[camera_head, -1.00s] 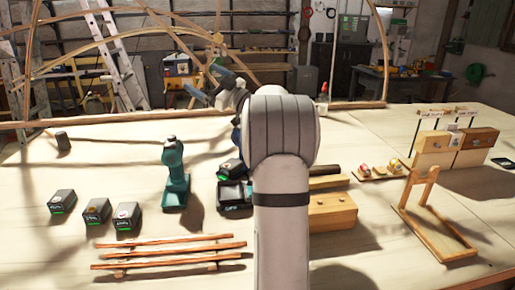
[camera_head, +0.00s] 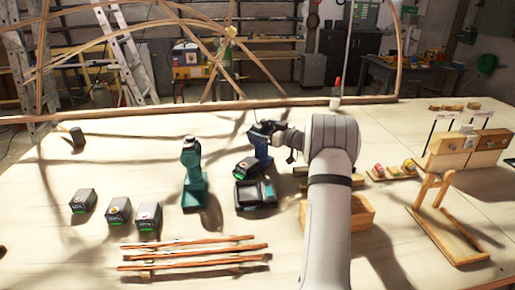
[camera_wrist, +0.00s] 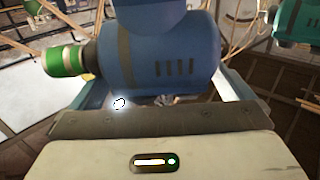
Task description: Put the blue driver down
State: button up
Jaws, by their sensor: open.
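The blue driver (camera_head: 261,150) appears upright on the bench, behind the black charger; its foot is hidden. In the wrist view its blue body (camera_wrist: 165,55) fills the space between the fingers, with a green-banded nose at the left. My gripper (camera_head: 274,131) is at the driver's upper part in the head view. In the wrist view my gripper (camera_wrist: 163,88) is open, with a pale finger on each side of the driver. Whether a finger touches it, I cannot tell.
A teal driver (camera_head: 194,178) stands to the left. The charger (camera_head: 255,194), a battery (camera_head: 248,167) and several more batteries (camera_head: 118,211) sit in front. Wooden laths (camera_head: 195,253) lie at the front. A wooden block (camera_head: 357,213) and stand (camera_head: 450,236) are right.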

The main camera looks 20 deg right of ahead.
jog(key=shift+w+a+r, duration=0.1)
jog(key=shift+w+a, duration=0.25)
jog(key=shift+w, duration=0.25)
jog(key=shift+s, duration=0.1)
jog(key=shift+c, duration=0.2)
jog(key=c, duration=1.8)
jog(key=shift+r, duration=0.2)
jog(key=shift+c, duration=0.2)
